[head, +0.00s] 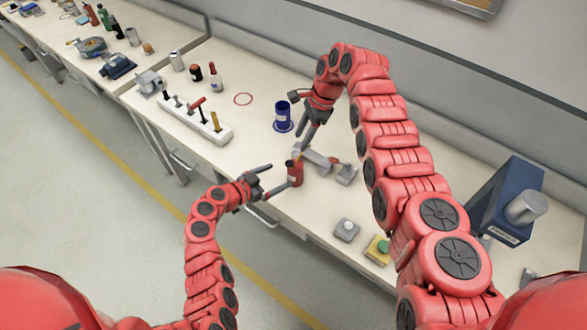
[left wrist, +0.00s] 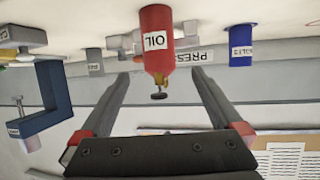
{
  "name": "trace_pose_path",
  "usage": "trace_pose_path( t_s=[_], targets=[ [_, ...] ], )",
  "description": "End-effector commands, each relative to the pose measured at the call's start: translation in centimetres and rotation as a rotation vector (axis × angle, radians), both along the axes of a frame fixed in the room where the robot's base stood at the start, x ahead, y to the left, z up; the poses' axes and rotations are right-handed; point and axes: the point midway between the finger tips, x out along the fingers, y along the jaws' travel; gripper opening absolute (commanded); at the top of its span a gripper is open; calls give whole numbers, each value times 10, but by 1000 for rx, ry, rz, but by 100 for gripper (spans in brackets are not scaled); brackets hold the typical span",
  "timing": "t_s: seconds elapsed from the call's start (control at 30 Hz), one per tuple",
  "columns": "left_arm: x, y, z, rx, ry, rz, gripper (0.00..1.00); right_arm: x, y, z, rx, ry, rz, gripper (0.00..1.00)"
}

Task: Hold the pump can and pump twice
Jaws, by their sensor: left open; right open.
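The pump can is a red can labelled OIL (left wrist: 157,35); the left wrist view shows it upside down, its nozzle end low in the picture. In the head view the red can (head: 295,173) stands on the bench near the front edge. My left gripper (head: 276,182) is open, low beside the can, its fingers pointing at it. In the left wrist view the can appears between the two fingertips; I cannot tell whether they touch it. My right gripper (head: 303,116) is open and empty above the bench, beyond the can.
A blue container (head: 283,118) stands by my right gripper. A grey press block (head: 318,158) lies just behind the can. A tool rack (head: 196,118) is left; a button box (head: 378,249) and blue machine (head: 507,200) are right. A red ring (head: 243,99) marks clear bench.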

Motion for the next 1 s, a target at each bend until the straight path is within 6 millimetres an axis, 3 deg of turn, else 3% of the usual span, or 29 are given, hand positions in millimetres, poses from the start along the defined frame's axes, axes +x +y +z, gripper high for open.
trace_pose_path(
  t_s=[0.5,1.0],
  targets=[
    [46,-51,-29,-2,4,-5,100,0,0,0,0,0,0,50],
    [60,-66,-39,1,4,0,100,0,0,0,0,0,0,50]
  ],
)
